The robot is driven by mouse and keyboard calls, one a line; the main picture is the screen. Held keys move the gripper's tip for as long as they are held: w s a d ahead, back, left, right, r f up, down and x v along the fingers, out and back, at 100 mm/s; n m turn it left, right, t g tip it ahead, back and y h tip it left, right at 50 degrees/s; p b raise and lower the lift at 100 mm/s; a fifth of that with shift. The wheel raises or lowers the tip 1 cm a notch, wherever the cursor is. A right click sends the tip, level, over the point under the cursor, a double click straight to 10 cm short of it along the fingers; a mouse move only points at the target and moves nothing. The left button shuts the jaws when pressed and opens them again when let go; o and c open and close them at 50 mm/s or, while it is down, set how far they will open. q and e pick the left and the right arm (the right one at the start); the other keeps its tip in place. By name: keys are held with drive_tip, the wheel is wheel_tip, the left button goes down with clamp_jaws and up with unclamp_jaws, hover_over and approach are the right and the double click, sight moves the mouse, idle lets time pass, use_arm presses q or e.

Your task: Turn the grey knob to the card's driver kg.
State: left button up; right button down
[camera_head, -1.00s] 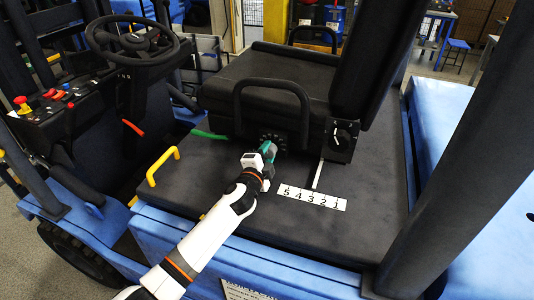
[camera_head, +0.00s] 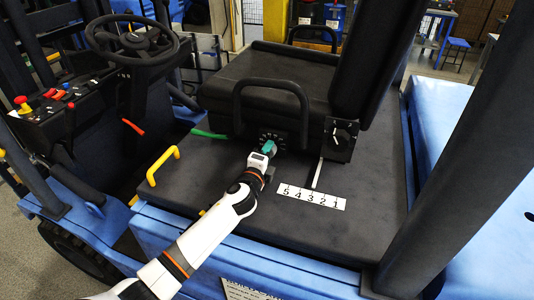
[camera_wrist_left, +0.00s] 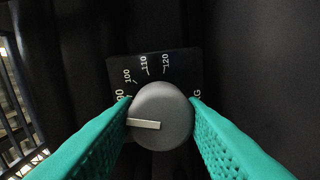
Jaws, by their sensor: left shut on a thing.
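The grey knob (camera_wrist_left: 161,116) fills the middle of the left wrist view, between the two teal fingers of my left gripper (camera_wrist_left: 162,108). The gripper is shut on it. The knob's pale pointer bar points left, beside the lower end of the 90 mark. The dial plate (camera_wrist_left: 185,65) behind it reads 90, 100, 110, 120 and a partly hidden KG. In the head view my left gripper (camera_head: 269,147) is at the dial on the seat's front, and its fingers hide the knob. I make out no readable card giving a driver weight. My right gripper is out of view.
The black seat (camera_head: 265,88) rises above the dial, with a bar handle in front. A second black dial (camera_head: 341,138) and a pale lever (camera_head: 318,174) are to the right. A white strip numbered 5 to 1 (camera_head: 311,197) lies on the deck. A yellow handle (camera_head: 162,165) stands left.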

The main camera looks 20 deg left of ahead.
use_arm(q)
drive_tip(key=o, duration=1)
drive_tip(key=shift+s, duration=0.1)
drive_tip(key=s+b, duration=0.1)
drive_tip(key=s, duration=0.9)
drive_tip(key=shift+s+a+b, duration=0.2)
drive_tip(key=shift+s+b, duration=0.15)
drive_tip(key=shift+s, duration=0.05)
drive_tip(key=shift+s+r, duration=0.2)
drive_tip(key=shift+s, duration=0.3)
drive_tip(key=shift+f, duration=0.1)
